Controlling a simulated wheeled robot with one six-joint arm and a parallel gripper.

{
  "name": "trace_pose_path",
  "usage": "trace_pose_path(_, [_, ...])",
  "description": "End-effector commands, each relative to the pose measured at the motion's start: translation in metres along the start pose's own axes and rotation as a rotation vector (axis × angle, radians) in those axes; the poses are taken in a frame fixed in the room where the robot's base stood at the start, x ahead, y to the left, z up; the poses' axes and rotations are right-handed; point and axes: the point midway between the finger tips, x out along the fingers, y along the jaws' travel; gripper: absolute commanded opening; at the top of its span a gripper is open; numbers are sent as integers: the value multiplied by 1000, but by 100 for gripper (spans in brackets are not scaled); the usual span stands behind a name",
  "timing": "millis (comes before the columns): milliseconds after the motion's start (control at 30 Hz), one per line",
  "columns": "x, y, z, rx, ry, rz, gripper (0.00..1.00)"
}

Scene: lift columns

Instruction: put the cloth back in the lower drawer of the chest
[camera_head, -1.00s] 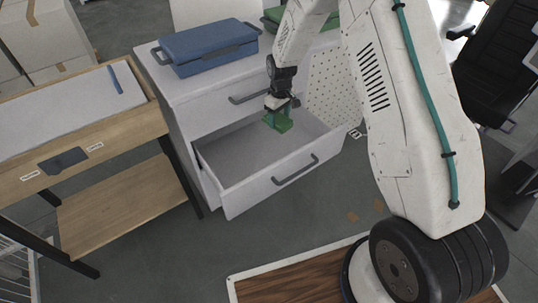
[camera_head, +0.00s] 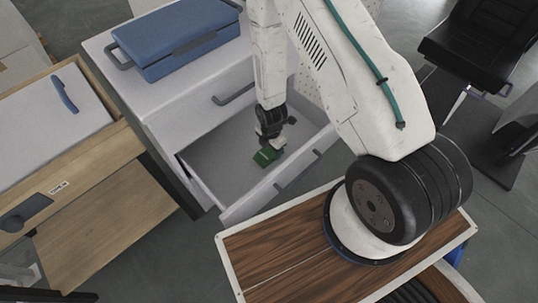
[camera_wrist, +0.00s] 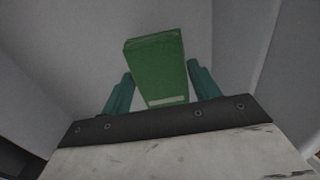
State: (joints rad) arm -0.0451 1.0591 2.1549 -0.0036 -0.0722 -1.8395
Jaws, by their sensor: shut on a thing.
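The green cloth (camera_head: 264,157) looks like a small folded block. My gripper (camera_head: 271,147) is shut on it, and the wrist view shows the cloth (camera_wrist: 157,68) between the two teal fingers. The grey-white chest (camera_head: 190,117) has its lower drawer (camera_head: 225,163) pulled open and its upper drawer closed. My gripper holds the cloth within the outline of the open drawer. Pale drawer walls surround it in the wrist view. I cannot tell whether the cloth touches the drawer floor. The arm covers part of the chest's right side.
A blue case (camera_head: 180,42) lies on top of the chest. A wooden workbench (camera_head: 75,178) stands close on the left. A black chair (camera_head: 480,45) is at the upper right. The drawer's left part is clear.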

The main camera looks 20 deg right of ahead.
Motion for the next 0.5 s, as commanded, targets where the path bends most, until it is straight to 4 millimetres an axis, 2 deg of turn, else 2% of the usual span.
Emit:
trace_pose_path(333, [45, -1, 0, 2, 1, -3, 40])
trace_pose_path(500, [56, 0, 0, 3, 0, -1, 40])
